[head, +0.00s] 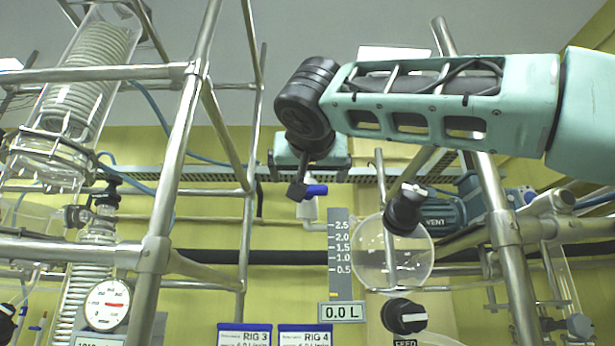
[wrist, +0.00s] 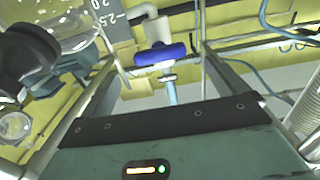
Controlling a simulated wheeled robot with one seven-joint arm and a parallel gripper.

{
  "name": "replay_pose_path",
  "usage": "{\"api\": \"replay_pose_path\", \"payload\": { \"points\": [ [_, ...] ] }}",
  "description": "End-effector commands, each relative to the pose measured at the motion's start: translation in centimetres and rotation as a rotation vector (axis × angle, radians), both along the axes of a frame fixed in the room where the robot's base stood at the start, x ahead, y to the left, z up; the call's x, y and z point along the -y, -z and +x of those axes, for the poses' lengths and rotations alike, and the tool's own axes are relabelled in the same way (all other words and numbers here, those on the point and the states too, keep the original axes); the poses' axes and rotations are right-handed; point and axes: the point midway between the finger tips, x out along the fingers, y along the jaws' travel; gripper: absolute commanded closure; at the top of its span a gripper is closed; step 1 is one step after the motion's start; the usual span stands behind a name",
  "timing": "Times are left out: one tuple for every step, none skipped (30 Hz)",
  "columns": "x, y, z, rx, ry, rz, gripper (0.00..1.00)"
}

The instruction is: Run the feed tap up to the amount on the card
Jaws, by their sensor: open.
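A tap with a blue handle (head: 316,190) on a white body sits above the level scale. In the wrist view the blue handle (wrist: 160,54) lies crosswise. My gripper (head: 299,189) is open beside this tap; in the wrist view its two grey fingers stand on either side, and contact cannot be told. A black knob (head: 404,316) with a FEED label below it is at the lower middle. The display (head: 342,312) reads 0.0 L.
A round glass vessel (head: 375,262) stands right of the level scale (head: 340,240). A black knob (head: 405,209) with a VENT label nearby is in front of it. Metal frame tubes (head: 172,165) and a coil condenser (head: 85,85) crowd the left; another tube (head: 508,250) stands right.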

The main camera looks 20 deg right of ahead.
Motion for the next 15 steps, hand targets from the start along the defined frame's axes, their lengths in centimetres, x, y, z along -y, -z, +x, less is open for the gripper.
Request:
{"api": "replay_pose_path", "payload": {
  "points": [
    [0.4,-0.4,1.0,-0.003,0.003,-0.001,0.02],
    [0.6,-0.4,1.6,-0.003,0.003,-0.001,0.02],
    [0.8,-0.4,2.3,-0.003,0.002,-0.002,0.02],
    [0.9,-0.4,2.8,-0.003,0.003,-0.001,0.02],
    [1.1,-0.4,3.3,-0.003,0.002,-0.001,0.02],
    [1.3,-0.4,3.8,-0.002,0.002,0.0,0.02],
    [1.4,-0.3,4.2,-0.003,0.002,-0.001,0.02],
    [1.5,-0.3,4.5,-0.002,0.002,-0.002,0.02],
    [1.6,-0.3,4.9,-0.002,0.002,-0.002,0.02],
    [1.7,-0.2,5.2,-0.001,0.002,-0.001,0.02],
    [1.7,-0.2,5.4,-0.001,0.001,-0.001,0.02],
    [1.8,-0.1,5.6,-0.001,0.0,0.0,0.02],
    [1.8,-0.1,5.8,-0.001,0.0,0.0,0.02],
    [1.9,-0.1,5.8,-0.001,0.0,0.0,0.02],
    [1.9,0.0,5.9,-0.001,0.0,0.0,0.02]
  ]
}}
